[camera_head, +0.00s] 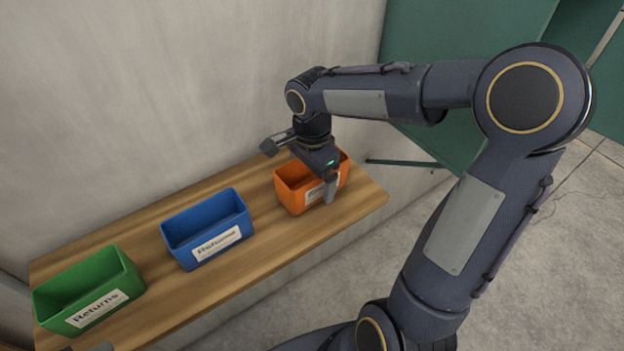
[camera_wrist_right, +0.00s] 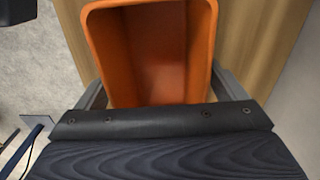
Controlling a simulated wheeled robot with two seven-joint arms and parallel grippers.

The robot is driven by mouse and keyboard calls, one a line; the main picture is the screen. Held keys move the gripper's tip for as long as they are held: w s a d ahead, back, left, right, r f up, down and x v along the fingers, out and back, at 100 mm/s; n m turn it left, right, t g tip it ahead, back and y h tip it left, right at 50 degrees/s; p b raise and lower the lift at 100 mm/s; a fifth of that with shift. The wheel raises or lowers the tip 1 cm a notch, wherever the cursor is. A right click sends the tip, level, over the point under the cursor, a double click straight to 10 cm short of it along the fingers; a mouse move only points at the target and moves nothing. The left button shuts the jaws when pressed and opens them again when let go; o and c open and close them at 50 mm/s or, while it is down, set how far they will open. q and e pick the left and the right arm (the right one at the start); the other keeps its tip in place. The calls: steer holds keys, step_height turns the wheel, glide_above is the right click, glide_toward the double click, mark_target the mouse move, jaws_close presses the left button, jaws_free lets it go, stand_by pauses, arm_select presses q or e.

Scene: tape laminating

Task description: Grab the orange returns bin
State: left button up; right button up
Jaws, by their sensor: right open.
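The orange bin (camera_head: 291,199) stands at the right end of the wooden shelf, its white label partly hidden by a finger of my right gripper (camera_head: 303,166). This gripper is open over the bin, one finger at the back and one in front of the label. In the right wrist view the orange bin (camera_wrist_right: 150,55) is open-topped and looks empty. The two fingers of the right gripper (camera_wrist_right: 162,90) show on either side of its near end. I cannot tell whether they touch it.
A blue bin (camera_head: 207,222) and a green bin (camera_head: 88,285) stand further left on the shelf (camera_head: 160,290). A grey wall (camera_head: 150,90) rises behind. A green panel (camera_head: 430,40) with a bar (camera_head: 400,163) is at the right. The shelf ends just right of the orange bin.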

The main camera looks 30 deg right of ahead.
steer(key=shift+f, duration=0.2)
steer(key=c, duration=1.1)
steer(key=shift+r, duration=0.1)
